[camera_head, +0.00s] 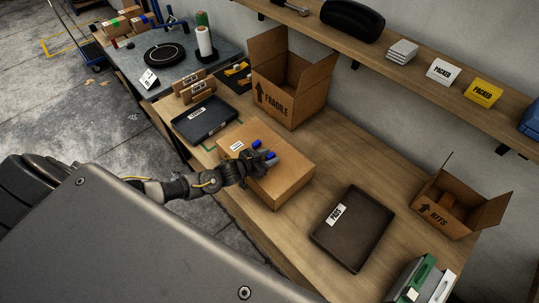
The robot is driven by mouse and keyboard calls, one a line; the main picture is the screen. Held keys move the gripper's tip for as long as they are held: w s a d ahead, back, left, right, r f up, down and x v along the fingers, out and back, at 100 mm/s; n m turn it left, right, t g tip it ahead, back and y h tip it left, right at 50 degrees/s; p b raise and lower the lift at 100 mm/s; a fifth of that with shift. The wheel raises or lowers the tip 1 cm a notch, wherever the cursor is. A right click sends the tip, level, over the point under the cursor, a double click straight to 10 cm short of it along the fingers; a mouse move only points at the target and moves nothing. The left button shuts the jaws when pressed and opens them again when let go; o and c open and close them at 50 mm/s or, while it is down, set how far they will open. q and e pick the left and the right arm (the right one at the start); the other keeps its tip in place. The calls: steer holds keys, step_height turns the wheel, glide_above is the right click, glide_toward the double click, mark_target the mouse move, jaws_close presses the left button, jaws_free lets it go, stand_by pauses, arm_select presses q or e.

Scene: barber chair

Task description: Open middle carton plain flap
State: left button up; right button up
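The middle carton (290,172) is a closed brown cardboard box with a small white label on its top left part. It stands on the wooden workbench between the FRAGILE carton (297,88) and the dark PADS tray (368,228). My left gripper (263,150) is over the carton's top, its blue-tipped fingers apart with nothing seen between them. I cannot tell whether it touches the carton. The gripper and wrist hide part of the top, and the plain flap cannot be made out clearly. My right gripper is out of view.
The open KITS carton (448,219) stands at the right. A black tray (206,121) lies left of the middle carton. Bare bench (340,165) shows right of the carton.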

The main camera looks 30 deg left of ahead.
arm_select(q)
steer(key=shift+w+d+f, duration=0.1)
steer(key=shift+w+f, duration=0.05)
steer(key=shift+w, duration=0.2)
jaws_close()
